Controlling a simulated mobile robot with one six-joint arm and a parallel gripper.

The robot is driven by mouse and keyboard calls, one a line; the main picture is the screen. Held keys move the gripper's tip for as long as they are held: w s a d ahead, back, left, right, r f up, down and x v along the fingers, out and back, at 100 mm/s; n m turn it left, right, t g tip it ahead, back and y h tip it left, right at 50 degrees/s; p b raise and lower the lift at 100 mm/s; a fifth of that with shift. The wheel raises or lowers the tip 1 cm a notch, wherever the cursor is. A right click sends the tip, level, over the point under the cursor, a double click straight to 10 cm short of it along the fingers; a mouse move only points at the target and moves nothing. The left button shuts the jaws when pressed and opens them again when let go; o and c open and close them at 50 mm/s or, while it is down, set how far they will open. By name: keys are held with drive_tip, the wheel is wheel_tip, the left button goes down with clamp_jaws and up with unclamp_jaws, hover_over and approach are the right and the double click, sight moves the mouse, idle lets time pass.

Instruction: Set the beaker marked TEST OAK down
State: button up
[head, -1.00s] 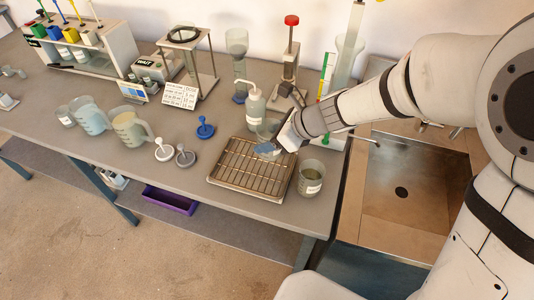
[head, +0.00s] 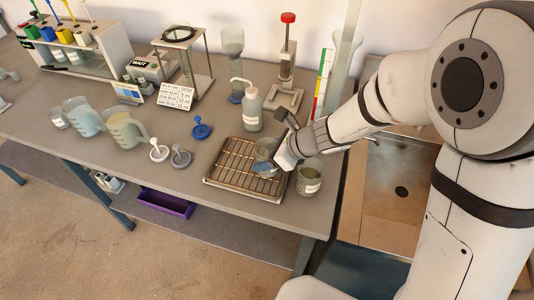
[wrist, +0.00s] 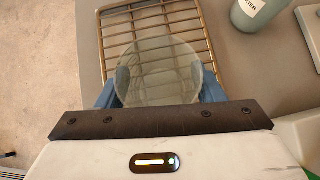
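A clear glass beaker (head: 265,148) is between my gripper's blue fingers, over the wire rack tray (head: 225,178). In the wrist view the beaker (wrist: 158,70) appears from above, with a finger on each side of it and the rack's bars (wrist: 188,22) behind it. My gripper (head: 265,169) looks shut on the beaker. I cannot tell whether the beaker's base touches the rack. No TEST OAK marking can be read on it. Another beaker with a label (head: 309,178) stands on the bench just right of the tray; its words are too small to read.
A wash bottle (head: 252,108) stands behind the tray; it also shows in the wrist view (wrist: 256,12). White, grey and blue stoppers (head: 181,157) and jugs (head: 125,130) stand to the left. The sink (head: 400,200) is at the right. The bench's front edge is close to the tray.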

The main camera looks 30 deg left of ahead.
drive_tip(key=o, duration=0.4)
drive_tip(key=shift+d+r+p, duration=0.15)
drive_tip(key=shift+r+p, duration=0.15)
drive_tip(key=shift+r, duration=0.15)
drive_tip(key=p+v, duration=0.1)
drive_tip(key=v, duration=1)
drive_tip(key=shift+d+r+p, duration=0.1)
drive_tip(key=shift+d+p, duration=0.1)
drive_tip(key=shift+p, duration=0.2)
